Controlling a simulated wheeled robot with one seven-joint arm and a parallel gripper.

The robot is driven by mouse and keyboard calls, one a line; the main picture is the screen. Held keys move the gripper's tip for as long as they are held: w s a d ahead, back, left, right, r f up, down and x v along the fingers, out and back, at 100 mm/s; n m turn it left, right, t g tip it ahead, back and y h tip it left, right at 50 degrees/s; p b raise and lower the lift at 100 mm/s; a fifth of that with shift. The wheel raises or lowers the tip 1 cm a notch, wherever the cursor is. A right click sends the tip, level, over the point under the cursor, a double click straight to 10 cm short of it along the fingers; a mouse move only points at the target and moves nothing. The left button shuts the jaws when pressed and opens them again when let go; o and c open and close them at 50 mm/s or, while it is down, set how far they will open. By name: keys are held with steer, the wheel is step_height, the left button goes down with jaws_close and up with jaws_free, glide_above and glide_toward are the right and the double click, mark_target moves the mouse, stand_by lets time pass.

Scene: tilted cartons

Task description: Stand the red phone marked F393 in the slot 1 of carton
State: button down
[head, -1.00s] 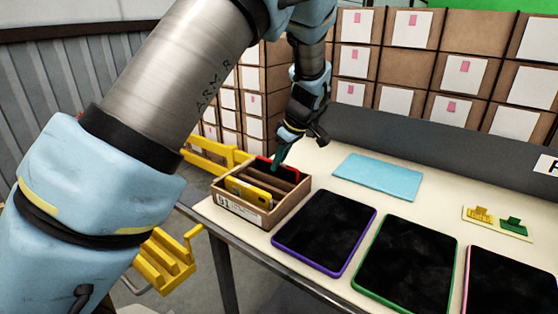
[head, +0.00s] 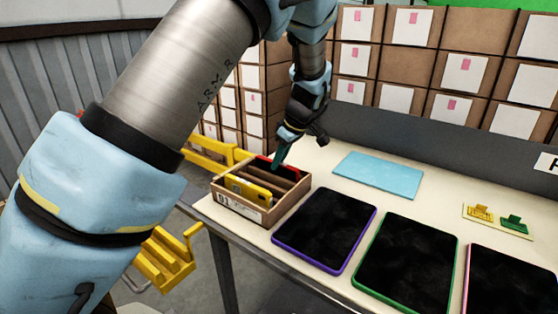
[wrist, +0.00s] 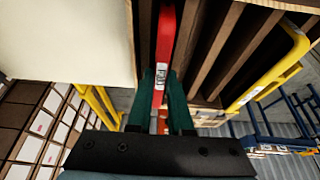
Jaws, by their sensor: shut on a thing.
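The red phone (wrist: 165,40) has a small white label that is too small to read surely. My gripper (wrist: 162,92) is shut on it, with one teal finger on each side. In the head view my gripper (head: 280,156) is at the back of the brown carton (head: 238,207), which is marked 01 on its front. The red phone (head: 292,169) shows there only as a thin red edge at the carton's rear slot, partly hidden by the gripper. In the wrist view it is upright beside the carton's end wall. I cannot tell whether its lower edge touches the floor.
A yellow phone (head: 248,190) stands in the carton's front slot, with empty slots between. A blue mat (head: 378,176), a purple-edged tablet (head: 325,230), a green-edged tablet (head: 405,262) and another tablet (head: 500,285) lie on the table. Small yellow and green pieces (head: 497,222) lie at right.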

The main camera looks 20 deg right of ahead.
stand_by(0.3)
steer(key=c, duration=0.8)
jaws_free()
steer(key=shift+o, duration=0.2)
steer(key=b+v, duration=0.1)
steer(key=v, duration=0.9)
steer(key=shift+s+r, duration=0.15)
steer(key=shift+r, duration=0.25)
steer(key=shift+r, duration=0.1)
step_height(320, 180, up, 7)
steer(key=p, duration=0.5)
